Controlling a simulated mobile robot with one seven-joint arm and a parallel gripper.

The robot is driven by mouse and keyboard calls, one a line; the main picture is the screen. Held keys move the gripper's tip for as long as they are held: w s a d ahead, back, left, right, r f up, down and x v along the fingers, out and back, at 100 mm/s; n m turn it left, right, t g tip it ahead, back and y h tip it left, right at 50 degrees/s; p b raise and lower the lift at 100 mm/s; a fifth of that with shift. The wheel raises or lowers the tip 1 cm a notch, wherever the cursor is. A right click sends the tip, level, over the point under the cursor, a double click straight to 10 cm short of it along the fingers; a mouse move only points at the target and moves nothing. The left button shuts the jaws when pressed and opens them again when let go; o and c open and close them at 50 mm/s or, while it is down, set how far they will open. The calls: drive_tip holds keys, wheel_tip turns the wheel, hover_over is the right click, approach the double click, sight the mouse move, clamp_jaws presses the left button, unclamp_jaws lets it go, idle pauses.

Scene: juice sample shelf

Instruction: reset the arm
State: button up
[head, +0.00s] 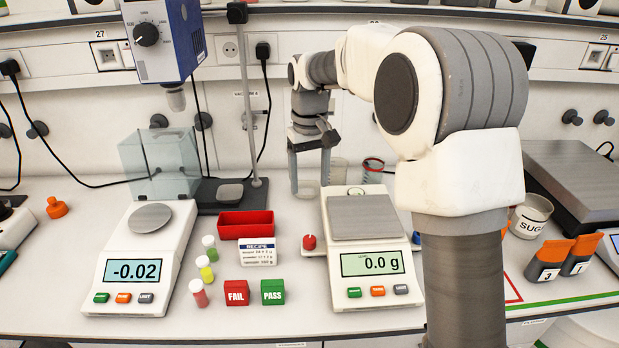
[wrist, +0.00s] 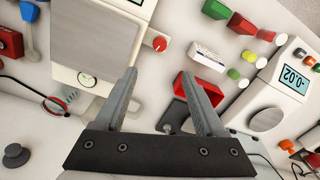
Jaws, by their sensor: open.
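My gripper (head: 308,168) hangs over the back of the bench in the head view, its two fingers pointing down and apart. It is between the red tray (head: 245,224) and the right scale (head: 365,232). In the wrist view my gripper (wrist: 158,95) is open with nothing between the fingers. My arm reaches in from the right front and hides part of the bench behind it.
The left scale (head: 140,262) reads -0.02. Several small capped vials, red FAIL (head: 236,293) and green PASS (head: 272,292) blocks and a recipe card (head: 257,251) stand between the scales. A stand with a blue stirrer (head: 162,40) rises behind, left of my gripper.

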drive_tip(key=s+d+r+m+t, duration=0.1)
drive_tip(key=s+d+r, duration=0.25)
drive_tip(key=s, duration=0.35)
drive_tip(key=s+d+r+m+t, duration=0.1)
drive_tip(key=s+d+r+t, duration=0.15)
drive_tip(key=s+r, duration=0.35)
drive_tip(key=s+d+f+m+t, duration=0.1)
drive_tip(key=s+d, duration=0.1)
drive_tip(key=s, duration=0.6)
drive_tip(key=s+d+f+t, duration=0.1)
drive_tip(key=s+d+f, duration=0.1)
drive_tip(key=s, duration=0.6)
drive_tip(key=shift+d+f+m, duration=0.2)
drive_tip(key=shift+d+m, duration=0.2)
drive_tip(key=shift+d, duration=0.05)
